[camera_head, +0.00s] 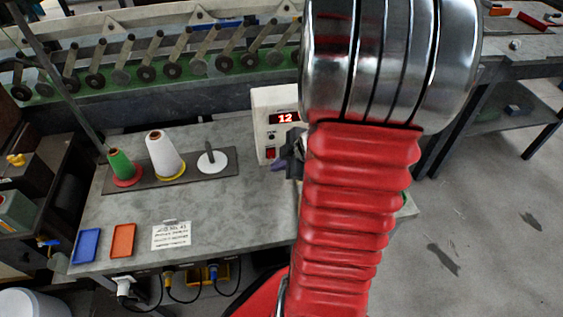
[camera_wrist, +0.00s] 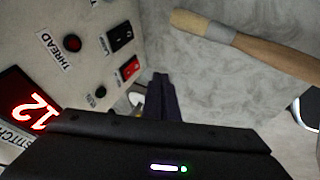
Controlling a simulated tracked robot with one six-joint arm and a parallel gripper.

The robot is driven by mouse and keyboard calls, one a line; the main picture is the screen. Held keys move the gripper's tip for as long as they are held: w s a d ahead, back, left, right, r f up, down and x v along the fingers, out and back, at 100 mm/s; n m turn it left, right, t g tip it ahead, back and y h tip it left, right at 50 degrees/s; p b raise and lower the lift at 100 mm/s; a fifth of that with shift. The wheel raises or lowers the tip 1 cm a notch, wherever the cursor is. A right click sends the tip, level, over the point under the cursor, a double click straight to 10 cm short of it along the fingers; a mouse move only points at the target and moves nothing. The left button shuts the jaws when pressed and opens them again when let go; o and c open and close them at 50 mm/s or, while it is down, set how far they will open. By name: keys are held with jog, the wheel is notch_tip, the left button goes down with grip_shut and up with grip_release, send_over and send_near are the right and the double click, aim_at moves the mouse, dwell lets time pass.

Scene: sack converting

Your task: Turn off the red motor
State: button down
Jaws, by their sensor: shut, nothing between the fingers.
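A white control box (camera_head: 264,130) stands on the grey bench, with a lit red display reading 12. Its face fills the left of the wrist view. A red rocker switch (camera_wrist: 130,69) sits there beside a black rocker switch (camera_wrist: 120,37); the red one also shows in the head view (camera_head: 271,153). I cannot tell which way the red rocker is set. My gripper (camera_wrist: 161,80) is shut and empty, its tips just right of the red rocker with an apparent small gap. In the head view my gripper (camera_head: 279,166) is mostly hidden behind my red arm.
A wooden-handled brush (camera_wrist: 240,42) lies on the bench nearby. Thread cones (camera_head: 165,157) stand on the left; blue (camera_head: 86,246) and orange (camera_head: 123,240) trays lie in front.

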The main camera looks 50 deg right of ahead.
aim_at(269, 157)
jog(key=shift+w+d+f, duration=0.15)
jog(key=shift+w+d, duration=0.45)
jog(key=shift+w, duration=0.25)
jog(key=shift+w+d+f, duration=0.1)
jog(key=shift+w+d, duration=0.45)
jog(key=shift+w, duration=0.25)
jog(key=shift+w, duration=0.1)
jog(key=shift+d+r, duration=0.1)
jog(key=shift+r, duration=0.65)
jog(key=shift+s+a, duration=0.3)
jog(key=shift+s+a+r, duration=0.1)
jog(key=shift+s+a, duration=0.35)
jog(key=shift+s, duration=0.2)
jog(key=shift+s+a+r, duration=0.1)
jog(key=shift+s+a, duration=0.35)
jog(key=shift+s, duration=0.15)
jog(key=v, duration=1)
